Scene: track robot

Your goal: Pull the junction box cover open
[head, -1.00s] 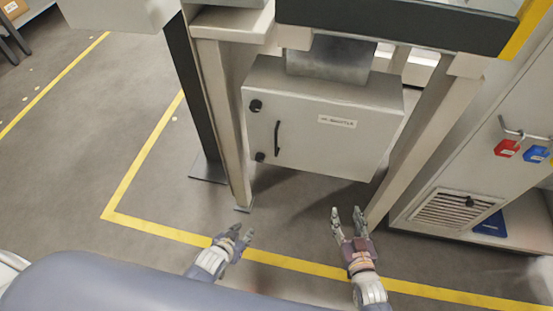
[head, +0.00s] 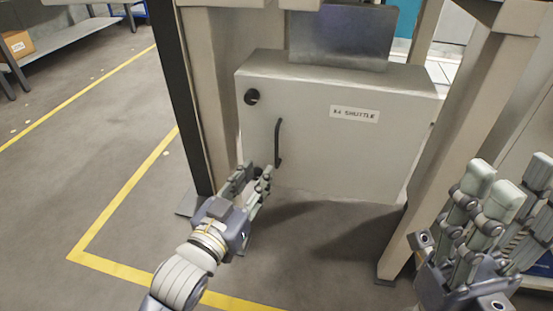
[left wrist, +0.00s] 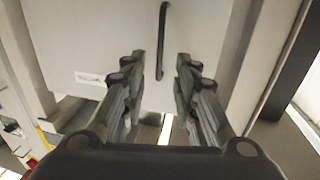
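The junction box (head: 330,85) is a grey-white cabinet between two posts. Its front cover (head: 345,150) looks closed and bears a "SHUTTLE" label (head: 354,114). A dark vertical handle (head: 279,143) is on the cover's left side; it also shows in the left wrist view (left wrist: 162,40). A black round knob (head: 251,97) is at the upper left. My left gripper (head: 257,175) is open just below and left of the handle; in the left wrist view the handle's lower end lies between its spread fingers (left wrist: 158,72), with nothing held. My right gripper (head: 505,190) is open and empty at the right.
A beige post (head: 445,150) stands right of the box, and another post (head: 207,100) stands close on its left. A yellow floor line (head: 120,205) runs at the left. The floor left of the posts is clear.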

